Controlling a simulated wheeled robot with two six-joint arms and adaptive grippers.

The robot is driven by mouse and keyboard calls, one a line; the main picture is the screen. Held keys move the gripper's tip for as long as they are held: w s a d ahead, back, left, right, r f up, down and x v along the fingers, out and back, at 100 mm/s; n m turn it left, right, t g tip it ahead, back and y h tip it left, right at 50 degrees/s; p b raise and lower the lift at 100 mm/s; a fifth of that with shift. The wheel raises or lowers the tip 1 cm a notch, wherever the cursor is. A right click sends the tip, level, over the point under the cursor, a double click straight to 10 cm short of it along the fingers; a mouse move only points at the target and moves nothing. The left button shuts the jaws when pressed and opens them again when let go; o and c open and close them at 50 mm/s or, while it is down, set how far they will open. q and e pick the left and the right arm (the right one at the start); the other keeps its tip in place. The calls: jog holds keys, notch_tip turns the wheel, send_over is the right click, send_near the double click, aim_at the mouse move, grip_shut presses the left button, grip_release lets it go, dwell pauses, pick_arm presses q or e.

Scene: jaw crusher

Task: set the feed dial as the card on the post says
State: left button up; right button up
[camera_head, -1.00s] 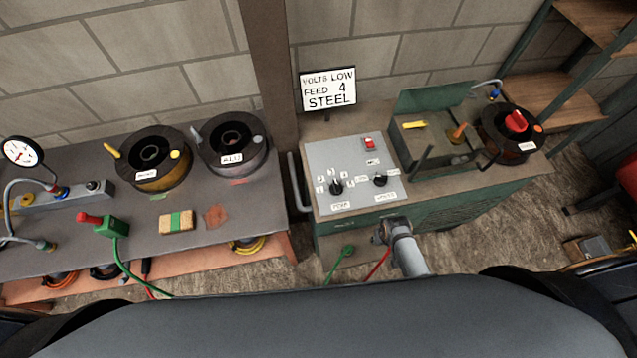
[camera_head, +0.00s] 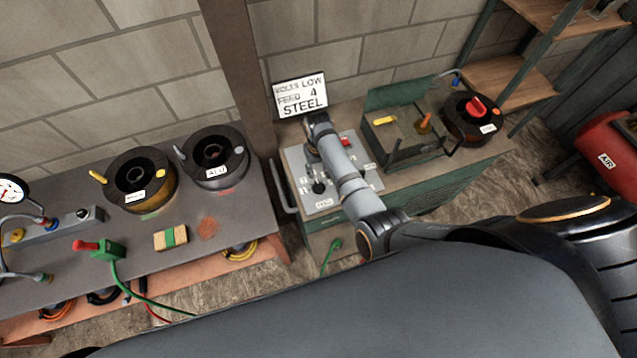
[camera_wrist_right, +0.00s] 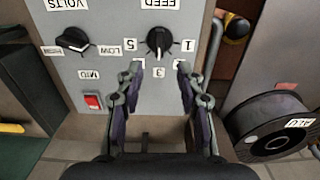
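The card (camera_head: 302,97) on the post reads VOLTS LOW, FEED 4, STEEL. The feed dial (camera_wrist_right: 160,40) is a black knob on the grey panel, with numbers 1 to 5 around it, upside down in the right wrist view. Its white mark seems to point toward 3. It also shows in the head view (camera_head: 318,187). The volts dial (camera_wrist_right: 72,40) is beside it; its setting is unclear. My right gripper (camera_wrist_right: 159,72) is open and empty. Its fingertips are spread near the 2 and 4 labels, short of the knob. My left gripper is out of view.
A red switch (camera_wrist_right: 92,101) is on the panel (camera_head: 294,160). A spool marked ALU (camera_head: 214,157) stands on the left bench (camera_head: 110,245). A handle bar (camera_head: 281,187) runs along the machine's left side. My right arm covers part of the panel in the head view.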

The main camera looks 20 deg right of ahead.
aim_at(319, 185)
notch_tip(319, 185, down, 4)
jog(key=shift+r+b, duration=0.25)
jog(key=shift+b, duration=0.4)
notch_tip(319, 185, down, 7)
jog(key=b, duration=0.8)
grip_shut()
